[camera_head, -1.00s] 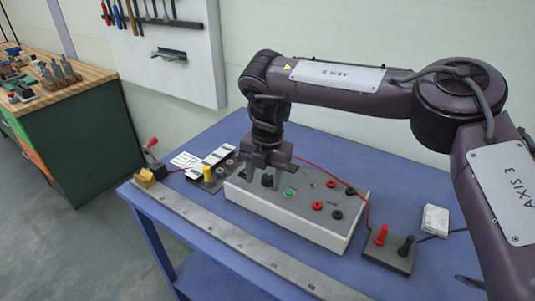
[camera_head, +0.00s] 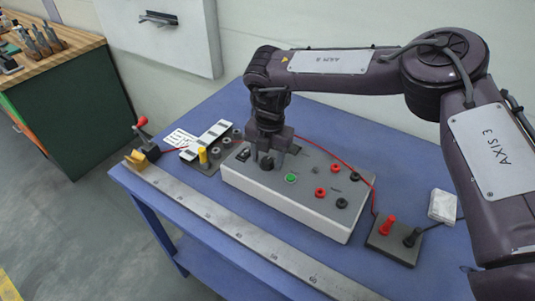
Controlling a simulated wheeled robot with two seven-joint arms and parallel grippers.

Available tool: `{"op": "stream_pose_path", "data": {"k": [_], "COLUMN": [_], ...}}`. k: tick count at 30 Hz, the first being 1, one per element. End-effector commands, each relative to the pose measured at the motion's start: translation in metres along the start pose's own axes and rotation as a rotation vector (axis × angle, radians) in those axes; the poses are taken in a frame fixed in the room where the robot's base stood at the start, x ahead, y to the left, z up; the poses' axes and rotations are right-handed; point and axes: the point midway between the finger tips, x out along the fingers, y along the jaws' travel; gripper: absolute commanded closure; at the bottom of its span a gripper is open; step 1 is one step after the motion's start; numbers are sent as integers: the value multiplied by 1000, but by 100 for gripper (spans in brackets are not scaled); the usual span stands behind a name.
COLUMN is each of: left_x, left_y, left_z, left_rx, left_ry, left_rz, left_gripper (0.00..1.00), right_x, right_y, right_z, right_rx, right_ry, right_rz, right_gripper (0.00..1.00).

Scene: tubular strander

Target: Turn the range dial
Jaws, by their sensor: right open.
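The range dial, a black knob (camera_head: 266,163), sits on the grey top of a white-sided test box (camera_head: 290,207) on the blue table. My right gripper (camera_head: 266,159) points down over it, with its two fingers apart, one on each side of the knob as seen from here. I cannot tell whether the fingers touch the knob. My left gripper is not in view.
A black switch (camera_head: 243,155) and a green button (camera_head: 291,179) flank the dial, with red and black sockets to the right. A red cable (camera_head: 335,163) runs behind the box. A terminal block (camera_head: 394,242) stands right; a steel rail (camera_head: 225,226) lies in front.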

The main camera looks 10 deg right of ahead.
Motion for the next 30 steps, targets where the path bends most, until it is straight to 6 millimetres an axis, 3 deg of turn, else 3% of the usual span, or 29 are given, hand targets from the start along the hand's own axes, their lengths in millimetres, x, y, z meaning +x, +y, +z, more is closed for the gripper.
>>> {"op": "stream_pose_path", "data": {"k": [3, 7, 18, 30], "left_x": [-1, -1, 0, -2], "left_y": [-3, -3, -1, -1], "left_z": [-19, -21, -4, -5], "left_rx": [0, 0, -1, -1], "left_ry": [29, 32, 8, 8], "left_rz": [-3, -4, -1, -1], "left_gripper": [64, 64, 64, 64], "right_x": [1, 1, 1, 1], "right_y": [0, 0, 0, 0], "right_z": [0, 0, 0, 0], "right_rx": [0, 1, 1, 97], "right_ry": [-1, -1, -1, -3], "right_rz": [0, 0, 0, 1], "right_gripper": [48, 48, 93, 93]}}
